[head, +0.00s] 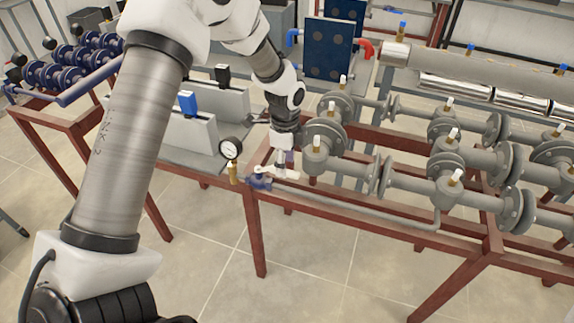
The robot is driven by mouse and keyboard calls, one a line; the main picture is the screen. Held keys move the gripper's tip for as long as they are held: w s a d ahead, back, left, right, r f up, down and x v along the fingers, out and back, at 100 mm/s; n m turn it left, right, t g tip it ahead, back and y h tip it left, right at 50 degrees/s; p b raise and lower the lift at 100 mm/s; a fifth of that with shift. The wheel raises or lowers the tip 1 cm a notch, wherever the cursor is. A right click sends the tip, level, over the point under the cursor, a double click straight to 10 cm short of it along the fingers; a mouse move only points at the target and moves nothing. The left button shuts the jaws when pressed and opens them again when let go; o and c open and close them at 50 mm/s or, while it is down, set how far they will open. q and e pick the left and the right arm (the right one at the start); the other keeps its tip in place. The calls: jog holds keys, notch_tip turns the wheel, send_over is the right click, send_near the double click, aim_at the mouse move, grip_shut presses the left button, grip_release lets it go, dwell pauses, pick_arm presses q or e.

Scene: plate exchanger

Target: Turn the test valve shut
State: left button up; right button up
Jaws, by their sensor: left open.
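The test valve is a small blue valve body (259,181) on the thin grey pipe along the front of the red frame. A pale lever-like part (290,174) shows just to its right, and I cannot tell for sure whether it belongs to the valve. My left gripper (286,163) points down right above this pale part. It is open, its fingers are small in view, and I cannot tell whether they touch the part. My right gripper is out of view.
A pressure gauge (230,148) on a brass fitting (233,173) stands just left of the valve. Grey flanged pipes (400,180) with white-handled taps crowd the right side. The red frame (360,206) runs below. Open tiled floor (300,260) lies in front.

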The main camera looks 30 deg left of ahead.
pick_arm(q)
jog(key=f, duration=0.2)
jog(key=shift+w+f, duration=0.35)
jog(key=shift+f, duration=0.05)
jog(key=shift+s+r, duration=0.15)
jog(key=shift+s, duration=0.05)
jog(key=shift+c, duration=0.3)
grip_shut()
